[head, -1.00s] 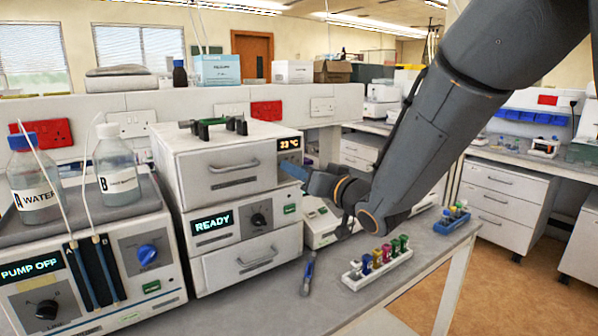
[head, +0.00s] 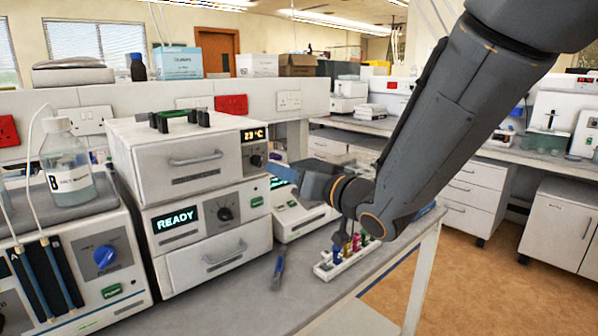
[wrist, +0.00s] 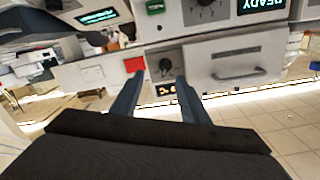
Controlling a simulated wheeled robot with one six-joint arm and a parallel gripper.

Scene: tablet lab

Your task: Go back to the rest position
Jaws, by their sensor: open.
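My gripper (head: 282,172) is at the end of my bent arm, in front of the right side of the stacked instrument. Its blue fingers point left in the head view. In the wrist view my gripper (wrist: 158,92) shows two fingers apart with nothing between them. The wrist picture looks upside down, with the stack's drawer front and dark knob beyond the fingers. I cannot tell the exact gap between the fingertips and the instrument.
The stacked instrument (head: 180,155) has shut drawers and a READY display. The pump unit (head: 100,262) with bottle B (head: 66,160) stands left. A blue tool (head: 278,270) lies on the bench. A white vial rack (head: 326,269) is partly hidden by my arm. Open floor lies right.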

